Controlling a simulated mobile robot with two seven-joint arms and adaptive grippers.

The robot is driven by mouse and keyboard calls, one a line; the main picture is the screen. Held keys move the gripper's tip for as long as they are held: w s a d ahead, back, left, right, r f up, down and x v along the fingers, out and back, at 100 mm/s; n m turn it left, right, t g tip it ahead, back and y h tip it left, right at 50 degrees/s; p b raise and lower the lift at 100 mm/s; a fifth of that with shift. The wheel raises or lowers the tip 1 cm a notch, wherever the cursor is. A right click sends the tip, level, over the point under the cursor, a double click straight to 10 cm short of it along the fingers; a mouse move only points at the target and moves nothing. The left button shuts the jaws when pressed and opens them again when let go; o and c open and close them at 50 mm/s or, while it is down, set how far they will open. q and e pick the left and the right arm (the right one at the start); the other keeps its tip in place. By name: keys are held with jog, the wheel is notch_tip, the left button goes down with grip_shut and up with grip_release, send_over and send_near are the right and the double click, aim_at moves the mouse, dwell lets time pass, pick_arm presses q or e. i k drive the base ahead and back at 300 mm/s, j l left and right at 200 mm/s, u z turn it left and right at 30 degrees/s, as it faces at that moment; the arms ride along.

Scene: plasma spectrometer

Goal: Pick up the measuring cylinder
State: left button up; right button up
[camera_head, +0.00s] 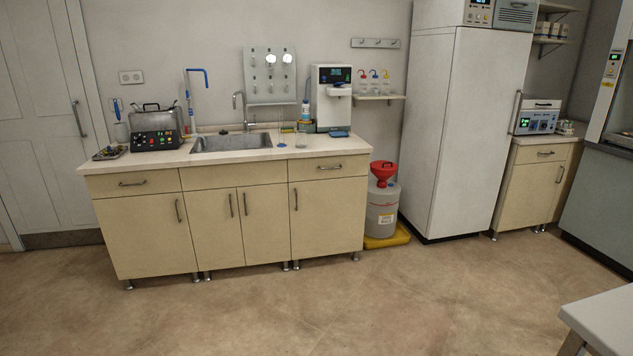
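A thin clear measuring cylinder (281,139), small in the picture, appears to stand upright on the sink counter (333,147), right of the sink. It has a bluish base. A small clear glass vessel (300,141) stands just right of it. Neither of my grippers is in view, and no arm shows near the counter.
The sink (231,142) and a black heating unit (156,139) lie left of it; a white dispenser (335,97) stands behind right. A waste container with red funnel (384,172) stands on the floor beside the cabinet. A pale table corner (606,318) is at lower right. The floor between is clear.

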aim_at(281, 144)
jog(key=i, duration=1.5)
jog(key=i+l+u, duration=0.1)
jog(key=i+u, duration=0.4)
jog(key=i+l+u, duration=0.3)
jog(key=i+u, duration=0.15)
jog(key=i, duration=0.05)
